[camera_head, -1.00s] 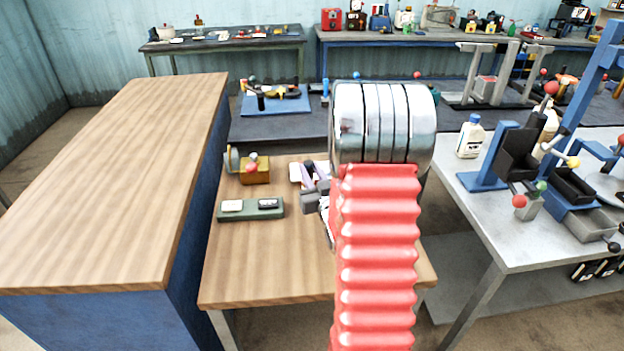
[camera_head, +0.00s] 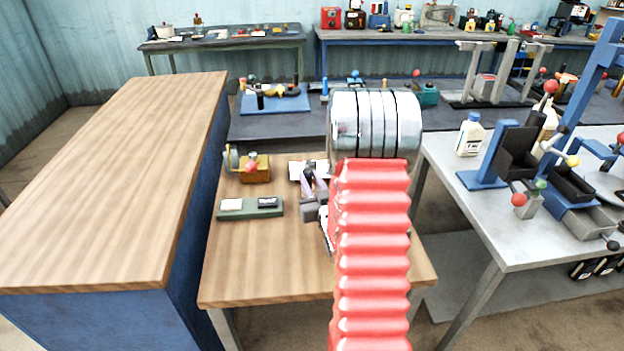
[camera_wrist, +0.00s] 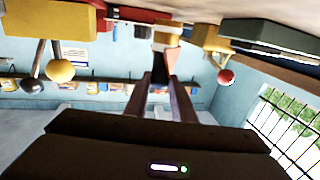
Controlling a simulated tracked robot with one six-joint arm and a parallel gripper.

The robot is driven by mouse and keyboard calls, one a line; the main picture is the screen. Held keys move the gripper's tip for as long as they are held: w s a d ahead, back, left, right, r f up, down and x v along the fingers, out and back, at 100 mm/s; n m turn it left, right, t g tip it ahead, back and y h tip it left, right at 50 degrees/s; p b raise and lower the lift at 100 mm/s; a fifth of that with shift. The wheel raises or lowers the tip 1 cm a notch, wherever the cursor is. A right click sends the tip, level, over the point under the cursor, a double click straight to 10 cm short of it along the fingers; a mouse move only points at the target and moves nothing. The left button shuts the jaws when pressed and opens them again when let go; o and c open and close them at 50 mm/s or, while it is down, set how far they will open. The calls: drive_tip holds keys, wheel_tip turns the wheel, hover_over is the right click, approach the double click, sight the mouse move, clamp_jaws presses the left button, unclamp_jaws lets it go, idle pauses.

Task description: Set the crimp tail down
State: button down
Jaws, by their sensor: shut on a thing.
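My gripper (camera_head: 312,178), with purple fingers, is low over the far right part of the small wooden table (camera_head: 260,275). In the wrist view my gripper (camera_wrist: 163,80) has its fingertips closed together on a small dark piece with a pale and orange part beyond it. I take this held piece for the crimp tail (camera_wrist: 164,60). It is small and partly hidden by the fingers. A white sheet or plate (camera_head: 297,170) lies beside the fingertips. I cannot tell whether the held piece touches the table.
A green tray (camera_head: 250,212) with a white and a dark item lies left of my gripper. A brass-coloured block with a red knob (camera_head: 254,172) stands behind it. The table's front is bare. A large wooden bench (camera_head: 120,170) is at left, a grey bench (camera_head: 530,250) at right.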

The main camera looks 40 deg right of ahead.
drive_tip(key=shift+f, duration=0.15)
drive_tip(key=c, duration=1.5)
unclamp_jaws()
